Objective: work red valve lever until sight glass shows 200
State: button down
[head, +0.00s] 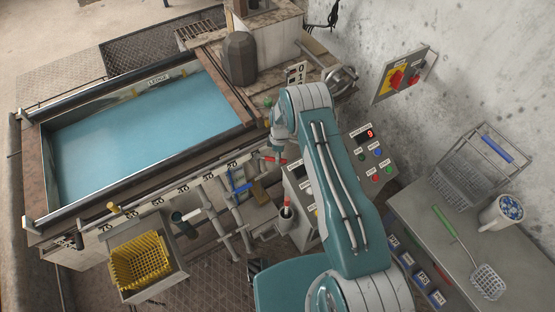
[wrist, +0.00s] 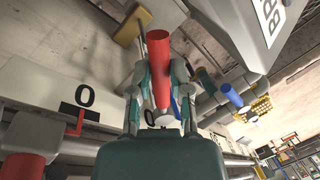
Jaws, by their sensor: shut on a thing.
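The red lever (wrist: 158,45) stands between the two fingers of my gripper (wrist: 158,78) in the wrist view, and the fingers are shut on its sides. In the head view my gripper (head: 276,145) is partly hidden by my arm, and the red lever (head: 276,160) shows as a small red bar at its tip. A white plate marked 0 (wrist: 50,98) with a red pointer (wrist: 77,123) is left of my gripper in the wrist view. I cannot make out a sight glass reading of 200.
A blue-handled lever (head: 238,186) is left of the red one. A tank of blue liquid (head: 140,130) lies behind. A control panel (head: 375,155) with a red digit stands right of my arm. A yellow basket (head: 140,262) is front left, and a bench (head: 440,230) front right.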

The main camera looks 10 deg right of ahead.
jog(key=shift+w, duration=0.1)
jog(key=shift+f, duration=0.1)
dwell(0.3)
jog(key=c, duration=0.6)
grip_release()
jog(key=r, duration=0.4)
jog(key=w+r, duration=0.1)
jog(key=r, duration=0.3)
jog(key=w+r, duration=0.1)
jog(key=r, duration=0.2)
jog(key=shift+w+d+r, duration=0.15)
jog(key=shift+d+r, duration=0.15)
jog(key=shift+r, duration=0.1)
